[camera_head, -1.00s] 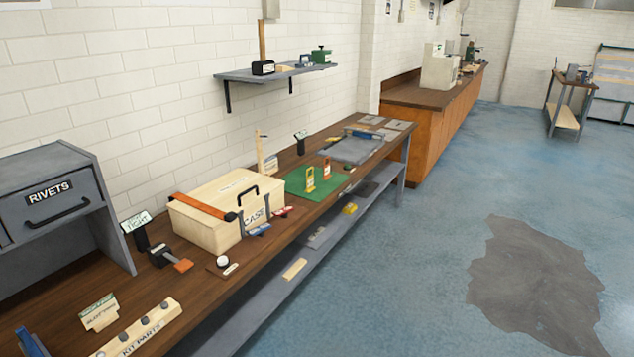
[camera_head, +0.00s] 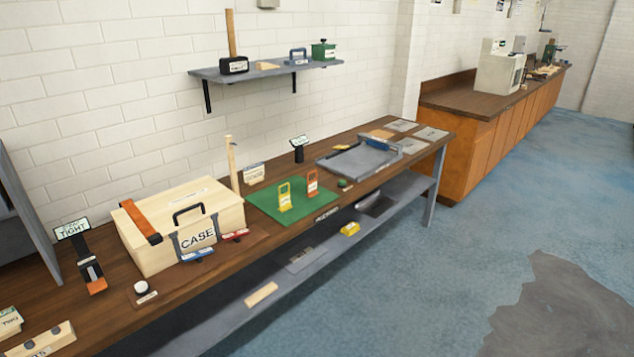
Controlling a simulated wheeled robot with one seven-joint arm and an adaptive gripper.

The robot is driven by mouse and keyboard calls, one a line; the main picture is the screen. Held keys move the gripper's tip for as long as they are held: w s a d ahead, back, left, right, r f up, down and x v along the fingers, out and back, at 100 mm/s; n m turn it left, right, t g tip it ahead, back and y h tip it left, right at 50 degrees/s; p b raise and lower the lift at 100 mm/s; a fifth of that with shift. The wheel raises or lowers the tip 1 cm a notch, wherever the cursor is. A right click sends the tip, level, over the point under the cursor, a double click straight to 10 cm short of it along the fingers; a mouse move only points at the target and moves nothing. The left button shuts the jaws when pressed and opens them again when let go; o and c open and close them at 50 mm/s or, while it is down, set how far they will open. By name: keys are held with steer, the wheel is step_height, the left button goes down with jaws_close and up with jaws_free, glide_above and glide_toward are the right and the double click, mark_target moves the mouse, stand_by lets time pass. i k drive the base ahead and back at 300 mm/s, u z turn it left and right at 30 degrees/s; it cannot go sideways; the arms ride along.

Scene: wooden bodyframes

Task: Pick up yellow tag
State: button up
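A yellow tag (camera_head: 284,197) stands upright on a green mat (camera_head: 262,204) on the long wooden workbench. It has an open loop at its top and a pale label on its front. An orange tag (camera_head: 312,184) of like shape stands on the same mat, just right of and behind the yellow one, apart from it. My gripper is not in view, and nothing touches the yellow tag.
A wooden case (camera_head: 148,236) with a black handle stands left of the mat. A wooden post (camera_head: 232,164) rises behind the mat, and a grey tray (camera_head: 345,166) lies to its right. A lower shelf (camera_head: 225,318) holds a yellow block (camera_head: 350,229). The blue floor (camera_head: 420,280) before the bench is clear.

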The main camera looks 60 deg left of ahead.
mark_target(284, 203)
steer(key=i, duration=1.75)
steer(key=u, duration=2.75)
